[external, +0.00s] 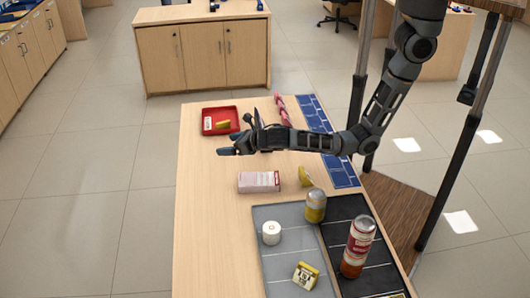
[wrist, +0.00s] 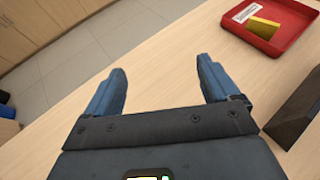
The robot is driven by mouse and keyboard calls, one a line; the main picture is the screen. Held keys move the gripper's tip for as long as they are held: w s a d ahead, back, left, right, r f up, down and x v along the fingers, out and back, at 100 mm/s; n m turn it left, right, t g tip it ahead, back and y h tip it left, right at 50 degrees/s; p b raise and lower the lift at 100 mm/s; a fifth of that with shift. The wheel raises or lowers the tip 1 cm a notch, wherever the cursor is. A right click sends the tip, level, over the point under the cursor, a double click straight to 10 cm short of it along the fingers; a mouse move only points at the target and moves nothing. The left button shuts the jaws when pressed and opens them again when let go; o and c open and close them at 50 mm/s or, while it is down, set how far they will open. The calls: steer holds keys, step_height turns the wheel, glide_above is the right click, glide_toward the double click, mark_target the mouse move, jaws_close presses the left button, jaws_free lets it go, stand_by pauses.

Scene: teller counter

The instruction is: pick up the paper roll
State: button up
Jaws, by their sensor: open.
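The paper roll (external: 271,233) is a small white cylinder standing upright on the grey mat near the front of the counter in the external view. My gripper (external: 228,146) is over the left part of the counter, well behind the roll and near the red tray. In the wrist view my gripper (wrist: 162,85) has its two blue fingers spread wide with nothing between them. The roll is not in the wrist view.
A red tray (external: 235,111) holds a yellow item; its rim also shows in the wrist view (wrist: 287,47). A pink-and-white box (external: 259,182), a yellow wedge (external: 304,176), a yellow can (external: 315,206), a red bottle (external: 357,247) and a yellow box (external: 305,276) surround the roll's area.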

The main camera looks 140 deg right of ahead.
steer(key=w+a+n+t, duration=0.1)
steer(key=w+a, duration=0.3)
steer(key=a, duration=0.8)
steer(key=w+a+n+t+y+b, duration=0.15)
steer(key=w+a, duration=0.35)
steer(key=a, duration=0.7)
steer(key=w+a+n+t, duration=0.1)
steer(key=w+a, duration=0.3)
steer(key=a, duration=0.8)
glide_toward(271, 231)
steer(key=shift+s+d+f, duration=0.15)
steer(key=shift+d+f, duration=0.4)
steer(key=shift+d, duration=0.05)
steer(key=shift+s+d+f, duration=0.2)
steer(key=shift+d+f, duration=0.3)
steer(key=shift+d, duration=0.1)
steer(key=shift+w+d+f+h, duration=0.15)
steer(key=shift+f+h, duration=0.1)
steer(key=shift+f, duration=0.3)
steer(key=x, duration=0.7)
steer(key=shift+w+d+f, duration=0.15)
steer(key=shift+w, duration=0.1)
steer(key=c, duration=1)
steer(key=shift+c, duration=0.5)
